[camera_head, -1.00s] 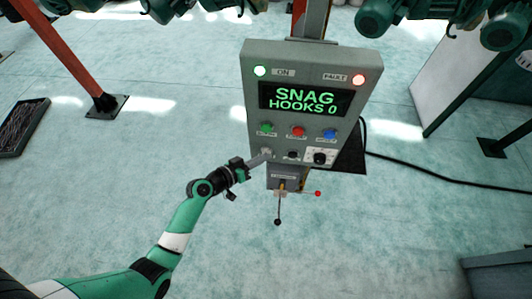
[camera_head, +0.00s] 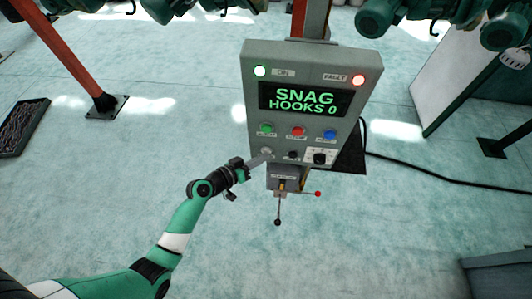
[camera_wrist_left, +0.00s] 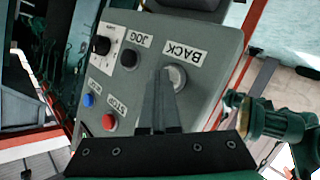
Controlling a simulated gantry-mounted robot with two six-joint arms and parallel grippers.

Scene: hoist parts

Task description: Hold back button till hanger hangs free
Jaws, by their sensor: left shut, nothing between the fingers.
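The grey control box (camera_head: 365,95) stands at centre, its screen (camera_head: 300,99) reading "SNAG HOOKS 0". My right gripper is out of view. I cannot single out the hanger.
The black JOG button (camera_wrist_left: 129,58) is close to the fingertips. Green, red and blue buttons sit above. A small lever with a red knob (camera_head: 318,194) sticks out below the box. Green hoist machines (camera_head: 400,14) run along the top.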

